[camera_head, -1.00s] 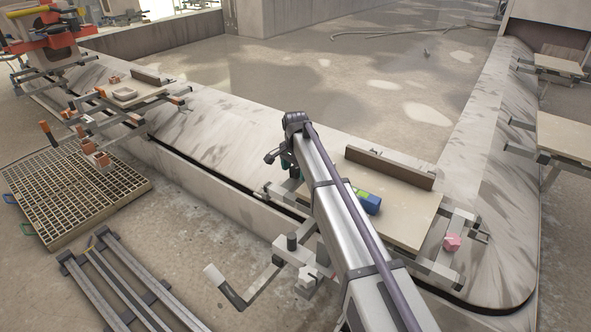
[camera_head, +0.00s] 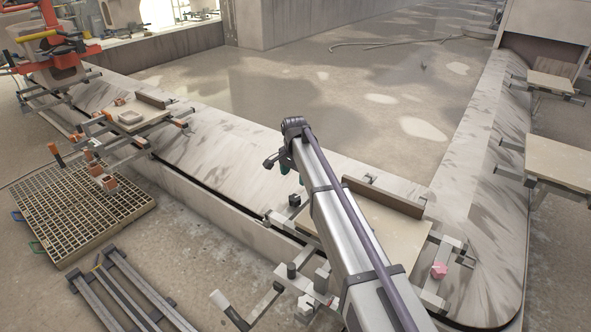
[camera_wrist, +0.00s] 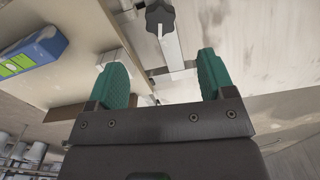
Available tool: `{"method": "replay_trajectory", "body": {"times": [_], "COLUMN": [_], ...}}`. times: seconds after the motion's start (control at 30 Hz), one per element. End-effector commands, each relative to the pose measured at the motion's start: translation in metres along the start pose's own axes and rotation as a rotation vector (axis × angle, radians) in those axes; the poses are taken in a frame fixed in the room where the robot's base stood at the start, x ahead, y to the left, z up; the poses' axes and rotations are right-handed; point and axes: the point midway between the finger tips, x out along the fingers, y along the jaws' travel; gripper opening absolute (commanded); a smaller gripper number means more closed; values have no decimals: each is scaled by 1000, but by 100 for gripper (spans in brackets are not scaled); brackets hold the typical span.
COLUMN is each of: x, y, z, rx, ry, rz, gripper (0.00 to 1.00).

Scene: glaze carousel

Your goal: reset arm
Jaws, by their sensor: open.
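My gripper (camera_head: 287,165) is open, with its green fingers partly hidden behind my arm in the head view. In the wrist view, its two green fingers (camera_wrist: 161,68) stand wide apart with nothing between them. A black knob (camera_wrist: 160,17) on a pale metal bar lies beyond the fingers, apart from them. A blue box with a green label (camera_wrist: 33,54) rests on a pale board (camera_wrist: 80,30) to the left of the fingers. In the head view this board (camera_head: 398,232) is on a carousel carrier, and my arm hides the box.
A pink knob (camera_head: 439,270) sits on the carrier's metal frame. Another carrier (camera_head: 130,120) holds a small tray at left. A floor grate (camera_head: 80,210) and metal rails (camera_head: 125,290) lie at lower left. More boards (camera_head: 560,158) stand at right.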

Motion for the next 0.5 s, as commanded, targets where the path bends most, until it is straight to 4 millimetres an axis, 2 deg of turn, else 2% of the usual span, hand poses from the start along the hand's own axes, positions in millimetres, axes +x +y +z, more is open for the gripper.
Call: {"method": "replay_trajectory", "body": {"times": [0.17, 0.23, 0.27, 0.3, 0.37, 0.4, 0.5], "x": [0, 0, 0, 0, 0, 0, 0], "y": [0, 4, 15, 42, 92, 128, 213], "z": [0, 3, 10, 28, 46, 57, 82], "rx": [-35, -142, -215, -328, -461, -536, -678], "ry": [0, 0, 0, 0, 0, 0, 0], "rz": [0, 0, 0, 0, 0, 0, 0], "gripper": [76, 76, 76, 76, 76, 76, 76]}}
